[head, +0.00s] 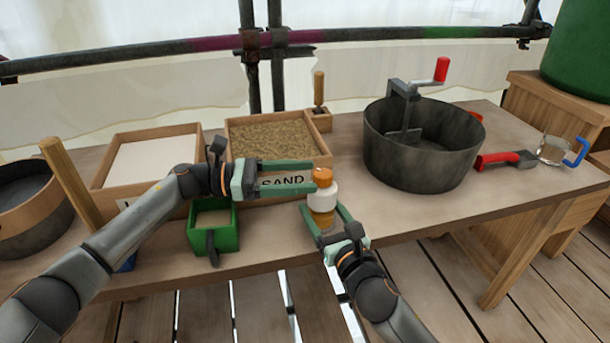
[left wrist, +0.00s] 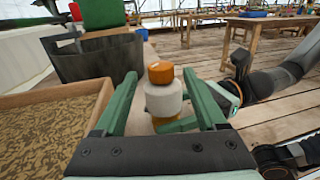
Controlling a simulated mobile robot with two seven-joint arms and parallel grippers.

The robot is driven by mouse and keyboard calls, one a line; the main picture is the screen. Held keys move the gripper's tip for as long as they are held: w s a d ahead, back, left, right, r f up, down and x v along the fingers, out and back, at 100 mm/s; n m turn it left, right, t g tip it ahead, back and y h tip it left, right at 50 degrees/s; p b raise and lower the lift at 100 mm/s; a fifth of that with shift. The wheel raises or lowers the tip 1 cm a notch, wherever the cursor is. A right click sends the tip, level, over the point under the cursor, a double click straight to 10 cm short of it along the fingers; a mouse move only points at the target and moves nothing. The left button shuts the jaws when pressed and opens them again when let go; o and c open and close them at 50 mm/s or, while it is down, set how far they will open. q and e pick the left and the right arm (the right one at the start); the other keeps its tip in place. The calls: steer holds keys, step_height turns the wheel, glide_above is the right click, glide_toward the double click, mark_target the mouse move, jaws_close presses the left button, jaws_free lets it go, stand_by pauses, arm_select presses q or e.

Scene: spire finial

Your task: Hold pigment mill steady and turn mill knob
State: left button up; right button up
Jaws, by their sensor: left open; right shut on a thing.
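The pigment mill (head: 322,198) stands upright near the table's front edge, with a white middle and an orange-tan lower part. Its orange knob (head: 322,177) is on top. My right gripper (head: 325,222) is shut on the mill's lower part from the front. My left gripper (head: 312,172) is open, with its fingers reaching in from the left at knob height. In the left wrist view the knob (left wrist: 161,72) and white body (left wrist: 163,98) show between and beyond the open left fingers (left wrist: 165,95). The mill's base is partly hidden by my right gripper.
A sand box (head: 277,143) is behind my left gripper, with a box of white material (head: 150,160) beside it. A green container (head: 213,225) stands in front of them. A dark mixing pot (head: 420,150) with a red-handled crank is to the right. The table front right of the mill is clear.

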arm_select(q)
steer(key=w+d+r+n+t+y, duration=0.4)
steer(key=d+r+n+t, duration=0.85)
steer(key=r, duration=0.25)
steer(key=n+g+y, duration=0.1)
steer(key=n+y, duration=0.5)
steer(key=y, duration=0.9)
glide_toward(323, 174)
steer(key=shift+m, duration=0.25)
steer(key=x, duration=1)
steer(key=shift+w+f, duration=0.15)
steer(key=shift+w, duration=0.2)
jaws_close()
